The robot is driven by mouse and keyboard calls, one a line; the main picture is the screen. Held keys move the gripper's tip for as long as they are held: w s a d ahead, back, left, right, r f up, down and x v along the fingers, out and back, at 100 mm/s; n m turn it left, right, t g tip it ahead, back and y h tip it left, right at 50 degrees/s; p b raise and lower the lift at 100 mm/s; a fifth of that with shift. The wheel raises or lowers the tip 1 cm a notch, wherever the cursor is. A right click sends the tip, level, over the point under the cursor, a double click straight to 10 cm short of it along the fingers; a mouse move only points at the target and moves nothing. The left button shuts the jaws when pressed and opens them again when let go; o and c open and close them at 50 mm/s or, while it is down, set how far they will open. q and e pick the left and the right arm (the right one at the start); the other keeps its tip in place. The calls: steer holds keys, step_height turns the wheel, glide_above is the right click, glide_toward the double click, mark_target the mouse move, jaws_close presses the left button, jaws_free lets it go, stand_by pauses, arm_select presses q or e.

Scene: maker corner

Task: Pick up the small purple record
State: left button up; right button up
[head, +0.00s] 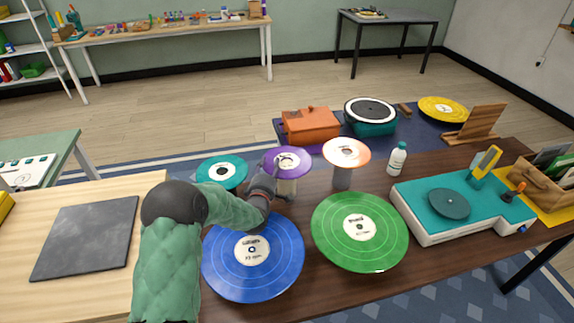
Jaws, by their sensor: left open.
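The small purple record (288,155) with a pale label lies flat on top of a short post or stand, raised above the brown table. My left gripper (275,181) is open, at the near left edge of the purple record and close to its stand. I cannot tell whether the fingers touch the record. The fingertips are small and partly blurred into the stand behind them. My right gripper is not in view.
A small orange record (347,151) sits on a similar post to the right, and a teal record (222,169) is to the left. Large blue (253,280) and green (360,245) records lie in front. A white bottle (397,159) and a teal turntable (465,212) stand right.

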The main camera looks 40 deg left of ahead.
arm_select(q)
steer(key=shift+w+a, duration=0.1)
steer(key=shift+w, duration=0.05)
jaws_close()
steer(key=shift+r, duration=0.1)
steer(key=shift+r+p, duration=0.3)
steer(key=shift+r, duration=0.15)
steer(key=r+p, duration=0.1)
steer(key=r, duration=0.2)
steer(key=shift+s+r+p, duration=0.2)
steer(key=shift+s+p, duration=0.2)
steer(key=s+d+r+p, duration=0.1)
steer(key=s+r+p, duration=0.1)
steer(key=s+r, duration=0.2)
steer(key=s+d+r+p, duration=0.1)
steer(key=s+r, duration=0.3)
steer(key=s, duration=0.5)
steer(key=shift+r+p, duration=0.3)
steer(key=shift+p, duration=0.4)
